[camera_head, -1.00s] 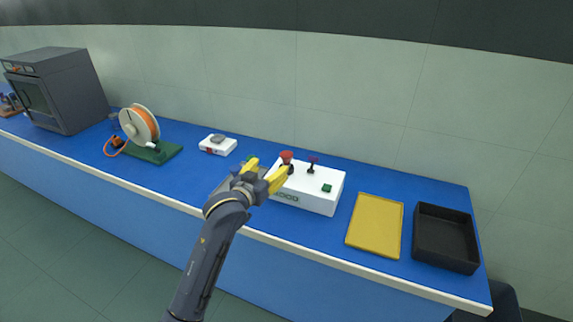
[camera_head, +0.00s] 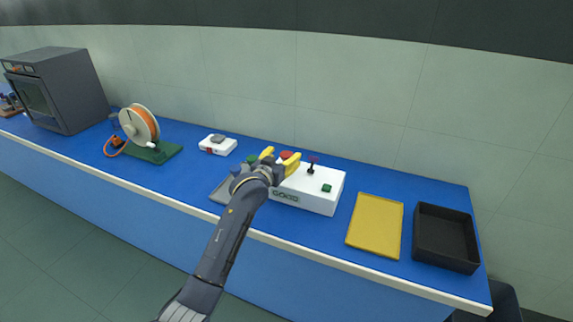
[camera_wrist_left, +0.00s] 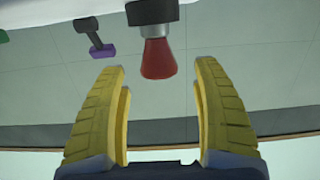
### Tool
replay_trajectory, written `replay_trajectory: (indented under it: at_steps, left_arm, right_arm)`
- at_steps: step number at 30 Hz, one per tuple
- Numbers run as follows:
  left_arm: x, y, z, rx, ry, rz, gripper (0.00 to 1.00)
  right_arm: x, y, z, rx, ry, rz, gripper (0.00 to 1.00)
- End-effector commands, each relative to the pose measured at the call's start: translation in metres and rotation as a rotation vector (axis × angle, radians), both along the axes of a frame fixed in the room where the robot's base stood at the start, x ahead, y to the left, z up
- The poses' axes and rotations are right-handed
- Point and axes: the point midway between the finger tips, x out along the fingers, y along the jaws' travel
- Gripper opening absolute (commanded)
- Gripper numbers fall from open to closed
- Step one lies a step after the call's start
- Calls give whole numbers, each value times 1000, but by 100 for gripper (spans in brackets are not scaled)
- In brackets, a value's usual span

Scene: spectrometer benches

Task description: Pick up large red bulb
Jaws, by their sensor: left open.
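The large red bulb (camera_head: 286,154) stands upright on the left part of the white box (camera_head: 325,200) in the head view, partly hidden by my gripper. In the left wrist view the red bulb (camera_wrist_left: 158,58) hangs from a dark collar at the top of the picture, centred between the two finger lines. My left gripper (camera_head: 280,160) is open at the box's left end, its yellow fingers apart and pointing toward the bulb. In the wrist view neither finger touches the bulb. My right gripper is not in view.
A smaller purple-topped knob (camera_head: 313,162) and a green button (camera_head: 326,188) are on the box. A yellow tray (camera_head: 376,225) and a black bin (camera_head: 445,238) lie to the right. A small white device (camera_head: 218,145) and an orange spool (camera_head: 140,125) stand to the left.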

Motion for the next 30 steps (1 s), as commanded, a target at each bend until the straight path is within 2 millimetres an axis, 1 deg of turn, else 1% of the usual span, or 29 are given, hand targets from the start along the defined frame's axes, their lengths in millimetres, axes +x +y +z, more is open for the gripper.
replay_trajectory:
  at_steps: [3, 8, 19, 30]
  left_arm:
    - [12, -6, -2, 1, 0, 0, 67]
    - [21, -9, -4, 1, 1, 0, 67]
    - [23, -11, -4, 1, 0, 0, 66]
    - [23, -10, -5, 1, 0, 0, 23]
  right_arm:
    - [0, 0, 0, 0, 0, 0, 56]
    - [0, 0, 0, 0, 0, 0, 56]
    - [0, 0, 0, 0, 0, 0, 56]
    - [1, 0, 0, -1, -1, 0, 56]
